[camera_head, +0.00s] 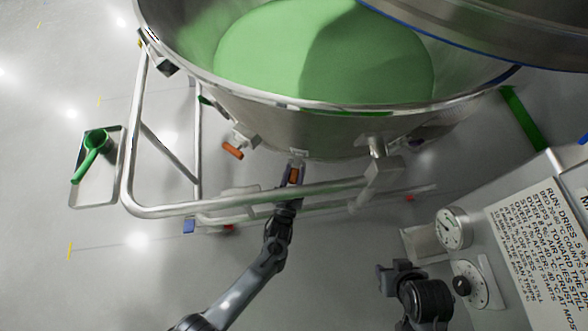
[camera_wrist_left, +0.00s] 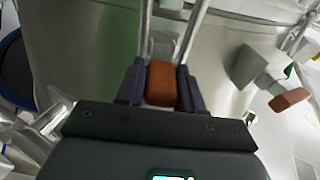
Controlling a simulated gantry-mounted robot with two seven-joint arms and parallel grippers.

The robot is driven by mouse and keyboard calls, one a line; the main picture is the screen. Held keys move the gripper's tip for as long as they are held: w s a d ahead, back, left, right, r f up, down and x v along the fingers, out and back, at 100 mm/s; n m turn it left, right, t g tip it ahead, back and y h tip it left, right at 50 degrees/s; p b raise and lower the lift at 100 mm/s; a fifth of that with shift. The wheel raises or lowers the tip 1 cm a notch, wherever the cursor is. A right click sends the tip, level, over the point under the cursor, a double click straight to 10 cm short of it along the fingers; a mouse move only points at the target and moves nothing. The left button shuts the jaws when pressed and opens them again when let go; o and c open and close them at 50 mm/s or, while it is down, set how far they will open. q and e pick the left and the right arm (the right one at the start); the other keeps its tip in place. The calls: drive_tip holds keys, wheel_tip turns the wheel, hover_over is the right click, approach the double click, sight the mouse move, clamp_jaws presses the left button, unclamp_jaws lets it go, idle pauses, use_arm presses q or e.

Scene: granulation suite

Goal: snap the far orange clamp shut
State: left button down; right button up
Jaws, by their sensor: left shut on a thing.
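My left gripper (camera_head: 292,174) is at the near wall of the steel bowl (camera_head: 270,122), just above the frame rail. It is shut on an orange clamp handle (camera_head: 294,175). In the left wrist view the handle (camera_wrist_left: 160,83) sits between the two dark fingers, with metal rods running from it towards the bowl. A second orange clamp (camera_head: 232,150) sticks out from the bowl to the left; in the left wrist view it (camera_wrist_left: 289,99) is at the right, apart from the gripper. Part of my right arm (camera_head: 425,300) shows at the lower right; its fingers cannot be made out.
The bowl holds green material (camera_head: 265,50). A steel lid (camera_head: 480,28) overhangs at the upper right. A tubular rail (camera_head: 160,210) runs in front of the bowl. A green scoop (camera_head: 92,150) lies in a tray at the left. A panel with dials (camera_head: 453,228) stands at the right.

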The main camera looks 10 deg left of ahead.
idle(0.3)
use_arm(q)
drive_tip(key=c, duration=0.8)
unclamp_jaws()
drive_tip(key=shift+s+p, duration=0.3)
drive_tip(key=shift+s, duration=0.25)
drive_tip(key=s+f+p, duration=0.1)
drive_tip(key=s+p, duration=0.1)
drive_tip(key=s, duration=0.7)
drive_tip(key=shift+s+a+f, duration=0.3)
drive_tip(key=shift+a+f, duration=0.1)
